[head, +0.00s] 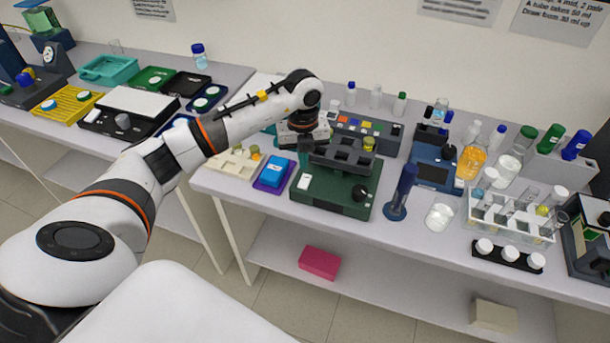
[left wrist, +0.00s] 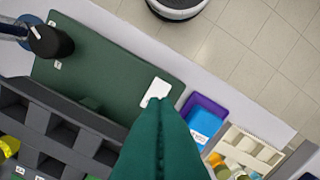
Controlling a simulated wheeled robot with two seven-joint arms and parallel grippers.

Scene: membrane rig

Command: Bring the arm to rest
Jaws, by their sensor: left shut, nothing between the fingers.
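My left arm reaches in from the left, and its gripper (head: 304,153) points down beside the dark slotted block on the membrane rig. The fingers are shut with nothing between them. The rig has a dark green base (head: 325,197), a dark grey slotted block (head: 345,152) and a black knob (head: 359,193). In the left wrist view the shut green fingers (left wrist: 160,108) appear over the edge of the green base (left wrist: 110,65), close to a white rectangular part (left wrist: 156,91). Whether they touch anything is unclear. My right gripper is not in view.
A blue block in a purple tray (head: 272,174) and a cream rack (head: 235,163) stand left of the rig. A gap separates the two benches.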

